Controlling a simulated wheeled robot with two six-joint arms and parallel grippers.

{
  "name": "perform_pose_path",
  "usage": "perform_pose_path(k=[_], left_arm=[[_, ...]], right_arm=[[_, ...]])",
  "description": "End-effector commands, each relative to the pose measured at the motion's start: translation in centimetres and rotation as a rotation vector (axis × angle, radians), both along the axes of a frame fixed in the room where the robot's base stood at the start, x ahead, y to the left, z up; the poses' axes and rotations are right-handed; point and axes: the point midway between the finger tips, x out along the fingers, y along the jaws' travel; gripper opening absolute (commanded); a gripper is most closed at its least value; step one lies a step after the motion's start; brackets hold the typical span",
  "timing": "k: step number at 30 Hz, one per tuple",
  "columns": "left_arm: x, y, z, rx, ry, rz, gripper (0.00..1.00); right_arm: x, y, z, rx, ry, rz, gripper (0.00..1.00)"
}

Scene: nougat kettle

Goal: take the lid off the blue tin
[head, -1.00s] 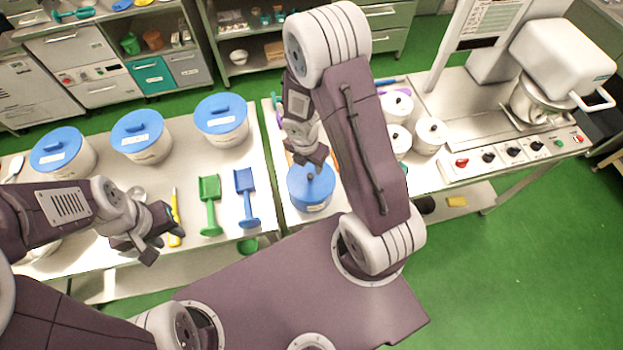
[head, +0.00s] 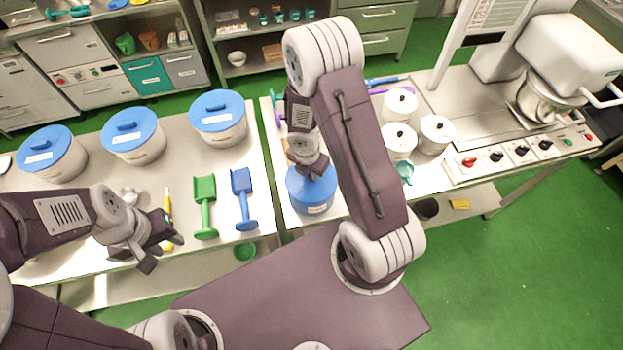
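A tin with a blue lid (head: 302,195) stands near the front edge of the right-hand table, its lid on. My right gripper (head: 312,171) points down onto the middle of this lid and hides the lid's knob. Its fingers are small and partly covered by the wrist, so I cannot tell whether they are closed on the knob. Three more pale tins with blue lids (head: 42,149) (head: 132,128) (head: 217,110) stand in a row at the back of the left-hand table.
A green scoop (head: 204,195), a blue scoop (head: 243,190) and a yellow-handled tool (head: 168,205) lie on the left-hand table. White lidded pots (head: 399,138) stand right of my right arm, near a teal cup (head: 405,171). A mixer (head: 565,60) stands at the far right.

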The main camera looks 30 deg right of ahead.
Motion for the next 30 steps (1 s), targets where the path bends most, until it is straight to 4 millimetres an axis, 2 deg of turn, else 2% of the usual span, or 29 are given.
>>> perform_pose_path(k=[11, 14, 20, 23, 30], left_arm=[[0.0, 0.0, 0.3, 0.0, 0.0, 0.0, 0.36], [0.0, 0.0, 1.3, 0.0, 0.0, 0.0, 0.36], [0.0, 0.0, 4.3, 0.0, 0.0, 0.0, 0.36], [0.0, 0.0, 4.6, 0.0, 0.0, 0.0, 0.36], [0.0, 0.0, 8.0, 0.0, 0.0, 0.0, 0.36]], right_arm=[[0.0, 0.0, 0.4, 0.0, 0.001, -0.001, 0.0], [0.0, 0.0, 1.5, -0.001, -0.001, 0.0, 0.0], [0.0, -0.2, 5.2, -0.001, -0.001, -0.003, 0.0], [-0.6, -2.6, 6.1, -0.001, -0.001, -0.009, 0.0], [-1.9, -8.1, 9.7, 0.0, 0.001, -0.009, 0.0]])
